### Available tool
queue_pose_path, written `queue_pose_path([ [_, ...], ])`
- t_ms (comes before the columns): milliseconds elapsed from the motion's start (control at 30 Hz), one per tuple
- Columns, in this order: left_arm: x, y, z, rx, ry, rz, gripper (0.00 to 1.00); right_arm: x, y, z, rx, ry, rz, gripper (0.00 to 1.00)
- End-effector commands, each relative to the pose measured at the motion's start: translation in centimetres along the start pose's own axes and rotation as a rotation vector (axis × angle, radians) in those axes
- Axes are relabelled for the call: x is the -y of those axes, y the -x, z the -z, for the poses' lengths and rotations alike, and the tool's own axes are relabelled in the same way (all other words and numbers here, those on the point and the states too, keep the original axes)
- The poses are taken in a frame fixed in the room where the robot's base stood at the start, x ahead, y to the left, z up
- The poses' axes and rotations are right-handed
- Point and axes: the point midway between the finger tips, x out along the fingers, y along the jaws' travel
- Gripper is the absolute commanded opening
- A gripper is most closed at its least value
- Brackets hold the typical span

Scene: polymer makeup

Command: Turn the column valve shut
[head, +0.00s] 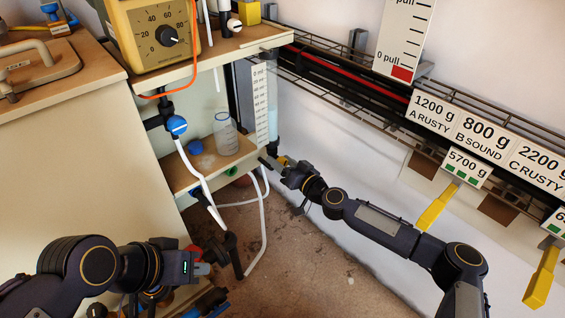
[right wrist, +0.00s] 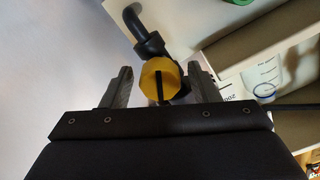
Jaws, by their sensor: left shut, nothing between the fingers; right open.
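The column (head: 272,112) is a clear upright tube with pale blue liquid, beside a white scale strip (head: 260,100). The column valve (right wrist: 161,80) has a yellow knob with a dark stripe running roughly up and down in the right wrist view. In the head view only a bit of yellow shows at the column's foot, largely hidden by my right gripper (head: 275,163). In the right wrist view my right gripper (right wrist: 158,70) is open, with one finger on each side of the knob and gaps visible. My left gripper (head: 203,269) is shut and empty at lower left.
A beaker (head: 226,132) and a blue cap (head: 195,147) stand on the small shelf (head: 180,178) left of the column. White hoses (head: 262,225) hang below it. A yellow dial box (head: 160,42) stands above. Weight signs (head: 480,135) and yellow levers (head: 437,208) are at right.

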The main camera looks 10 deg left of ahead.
Motion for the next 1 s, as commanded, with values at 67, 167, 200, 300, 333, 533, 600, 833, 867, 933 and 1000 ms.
queue_pose_path([
  [67, -0.1, 0.1, 0.1, 0.000, 0.000, 0.000, 0.00, 0.0, 0.3, 0.1, 0.000, 0.000, -0.001, 0.55],
  [167, -0.2, 0.5, 0.2, 0.000, 0.000, 0.000, 0.00, 0.0, 1.4, 0.2, -0.001, 0.000, -0.002, 0.55],
  [200, -0.3, 0.7, 0.3, 0.000, 0.000, 0.000, 0.00, 0.0, 2.0, 0.3, -0.001, 0.000, -0.002, 0.55],
  [300, -0.5, 1.2, 0.6, 0.000, 0.000, 0.000, 0.00, 0.0, 3.9, 0.3, 0.000, 0.000, -0.002, 0.55],
  [333, -0.6, 1.3, 0.6, 0.000, 0.000, 0.000, 0.00, 0.0, 4.4, 0.3, 0.000, 0.000, -0.002, 0.55],
  [533, -0.8, 1.8, 0.9, 0.000, 0.000, 0.000, 0.00, -0.1, 7.1, 0.1, -0.001, -0.001, -0.002, 0.55],
  [600, -0.8, 1.8, 0.9, 0.000, 0.000, 0.000, 0.00, 0.0, 7.6, 0.1, 0.000, 0.000, -0.001, 0.55],
  [833, -0.8, 1.8, 0.9, 0.000, 0.000, 0.000, 0.00, 0.0, 7.9, 0.0, 0.000, 0.000, -0.001, 0.55],
  [867, -0.8, 1.8, 0.9, 0.000, 0.000, 0.000, 0.00, 0.0, 7.8, 0.0, 0.000, 0.000, -0.001, 0.55],
  [933, -0.8, 1.8, 0.9, 0.000, 0.000, 0.000, 0.00, 0.0, 7.8, 0.0, 0.000, 0.000, -0.001, 0.56],
  [1000, -0.8, 1.8, 0.9, 0.000, 0.000, 0.000, 0.00, -0.3, 8.1, 0.1, -0.002, 0.001, -0.005, 0.56],
])
